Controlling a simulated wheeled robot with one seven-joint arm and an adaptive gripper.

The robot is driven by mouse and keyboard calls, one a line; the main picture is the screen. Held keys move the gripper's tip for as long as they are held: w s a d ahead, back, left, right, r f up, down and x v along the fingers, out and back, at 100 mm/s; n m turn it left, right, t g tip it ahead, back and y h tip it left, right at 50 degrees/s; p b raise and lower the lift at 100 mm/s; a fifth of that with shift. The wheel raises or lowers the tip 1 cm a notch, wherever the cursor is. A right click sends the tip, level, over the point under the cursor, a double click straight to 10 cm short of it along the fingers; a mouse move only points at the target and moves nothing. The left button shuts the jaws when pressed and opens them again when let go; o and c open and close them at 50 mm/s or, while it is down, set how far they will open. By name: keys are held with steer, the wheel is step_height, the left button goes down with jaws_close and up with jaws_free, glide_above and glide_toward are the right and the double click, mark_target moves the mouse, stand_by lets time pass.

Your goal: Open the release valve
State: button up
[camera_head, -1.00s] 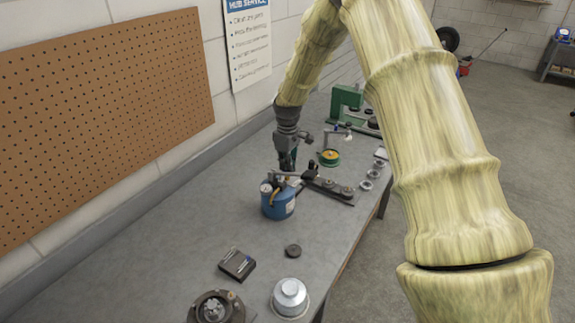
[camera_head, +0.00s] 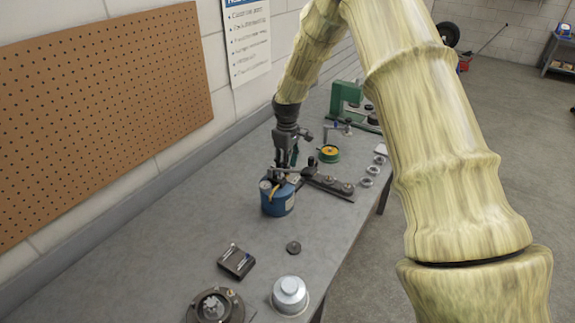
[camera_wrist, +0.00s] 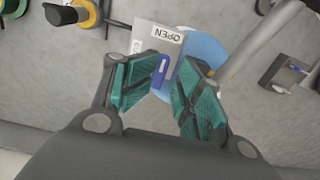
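The blue canister (camera_head: 277,200) stands upright on the grey bench, with a fitting on top. My gripper (camera_head: 284,168) is over its top, pointing down, and hides part of the fitting. In the wrist view, my gripper (camera_wrist: 160,98) has its two green-padded fingers apart. A small blue tab or lever (camera_wrist: 161,70) shows between the fingers; I cannot tell whether they touch it. A grey plate with a white "OPEN" label (camera_wrist: 165,35) lies just beyond, and the pale blue round canister (camera_wrist: 205,50) shows behind the right finger.
A dark bar with round parts (camera_head: 330,186) lies right of the canister. A green-yellow round part (camera_head: 328,154) and a green press (camera_head: 346,98) stand behind. The wall runs along the left.

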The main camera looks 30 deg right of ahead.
steer(key=shift+s+d+r, duration=0.1)
steer(key=shift+r, duration=3.55)
